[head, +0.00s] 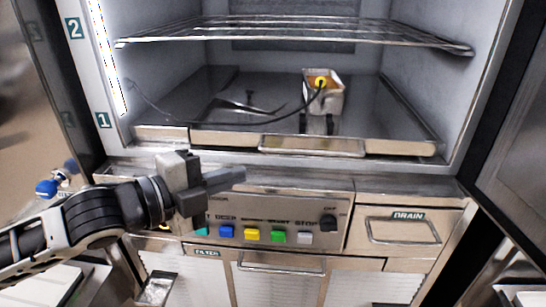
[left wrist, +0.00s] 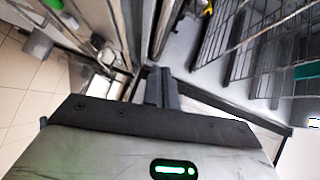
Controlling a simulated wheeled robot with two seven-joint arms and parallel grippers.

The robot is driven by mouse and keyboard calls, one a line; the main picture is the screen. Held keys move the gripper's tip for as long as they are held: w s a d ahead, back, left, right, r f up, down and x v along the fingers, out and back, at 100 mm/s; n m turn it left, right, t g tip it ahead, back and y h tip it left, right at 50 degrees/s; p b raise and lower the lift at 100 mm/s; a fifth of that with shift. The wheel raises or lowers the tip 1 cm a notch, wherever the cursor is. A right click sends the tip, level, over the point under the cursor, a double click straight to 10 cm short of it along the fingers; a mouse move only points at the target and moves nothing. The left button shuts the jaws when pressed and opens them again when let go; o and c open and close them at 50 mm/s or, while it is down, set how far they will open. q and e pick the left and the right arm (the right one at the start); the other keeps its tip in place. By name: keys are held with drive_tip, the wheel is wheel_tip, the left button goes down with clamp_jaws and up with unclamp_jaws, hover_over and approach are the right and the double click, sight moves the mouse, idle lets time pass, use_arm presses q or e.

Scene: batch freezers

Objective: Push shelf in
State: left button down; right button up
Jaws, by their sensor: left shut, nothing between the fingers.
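The wire shelf (head: 300,32) spans the freezer's upper level in the head view, its front bar running across near the opening. A wire rack also shows at upper right in the left wrist view (left wrist: 245,40). My left gripper (head: 238,176) is shut and empty, in front of the freezer just below the opening and above the control panel, well below the shelf. Its shut fingers also show in the left wrist view (left wrist: 162,85). My right gripper is not in view.
A metal tray (head: 400,128) on the freezer floor holds a small metal box (head: 335,97) with a yellow cap and black cable. The control panel (head: 270,216) has several coloured buttons. A drain drawer (head: 405,230) is at right. Open doors stand on both sides (head: 515,110).

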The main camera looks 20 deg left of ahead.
use_arm(q)
drive_tip(key=p, duration=0.1)
approach(289, 152)
drive_tip(key=d, duration=0.4)
drive_tip(key=w, duration=0.2)
drive_tip(key=w+a, duration=0.1)
drive_tip(key=w, duration=0.1)
drive_tip(key=shift+w+f, duration=0.1)
drive_tip(key=shift+f, duration=0.1)
drive_tip(key=shift+w+f, duration=0.15)
drive_tip(key=shift+w, duration=0.3)
drive_tip(key=shift+a, duration=0.1)
